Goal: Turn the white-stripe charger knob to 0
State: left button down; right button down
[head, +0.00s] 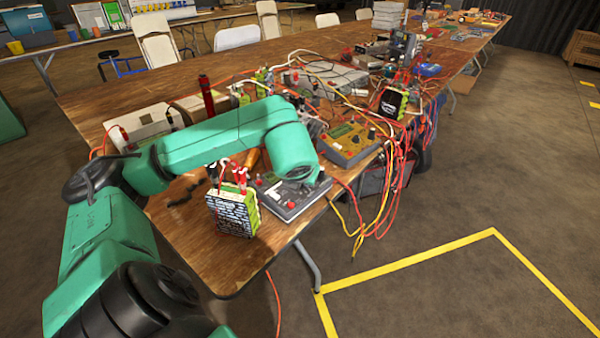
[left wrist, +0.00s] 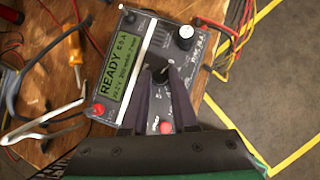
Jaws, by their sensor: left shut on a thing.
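A grey charger (head: 290,198) lies at the near end of the bench in the head view, partly hidden behind my left wrist. In the left wrist view the charger (left wrist: 110,110) shows a lit green display (left wrist: 118,78) reading READY, with a small current figure I cannot read surely. A pale stripe (left wrist: 153,32) runs beside the display. My left gripper (left wrist: 159,72) has its fingers on either side of a small dark knob (left wrist: 160,73) and is shut on it. The fingers hide most of this knob, so its pointer is unclear. My right gripper is in neither view.
A battery pack (head: 232,212) stands left of the charger. A yellow-faced charger (head: 348,145) is behind it. Red and yellow cables (head: 385,190) hang off the bench edge. An orange screwdriver (left wrist: 72,55) lies nearby.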

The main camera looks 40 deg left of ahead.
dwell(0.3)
pick_arm(q)
jog(key=c, duration=0.7)
grip_release()
jog(key=shift+r, duration=0.1)
